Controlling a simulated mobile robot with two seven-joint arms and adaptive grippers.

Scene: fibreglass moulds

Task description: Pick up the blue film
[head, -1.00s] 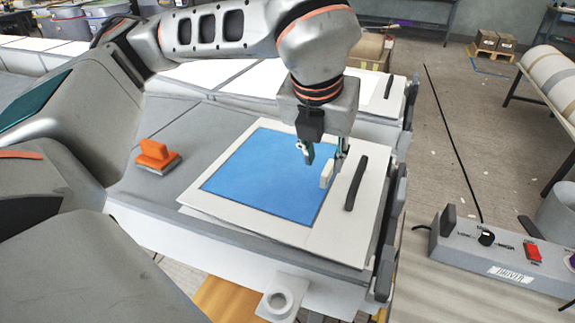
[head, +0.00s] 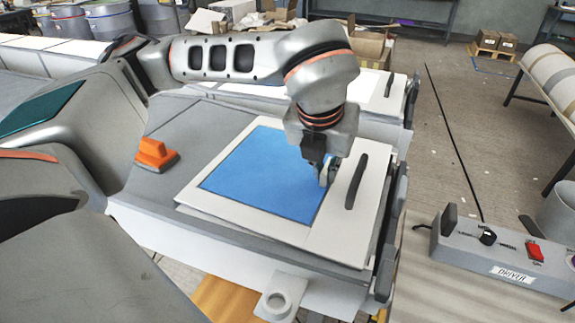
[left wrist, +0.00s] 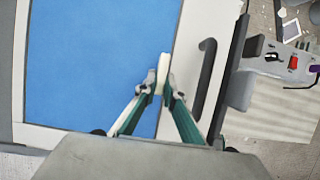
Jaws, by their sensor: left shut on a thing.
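The blue film (head: 255,175) lies flat in the white frame of the mould (head: 240,222), and it also fills much of the left wrist view (left wrist: 95,65). A small cream tab (left wrist: 161,72) stands at the film's right edge. My left gripper (head: 325,174) is over that edge and shut on the tab; in the left wrist view its green-sided fingers (left wrist: 161,88) pinch the tab from both sides. The tab is partly hidden by the fingers in the head view. My right gripper is not in view.
A dark handle (head: 356,182) is on the mould frame, just right of the gripper. An orange-handled block (head: 156,154) sits on the grey surface to the left. A grey control box (head: 500,255) with knobs stands at right. A second mould (head: 385,105) is behind.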

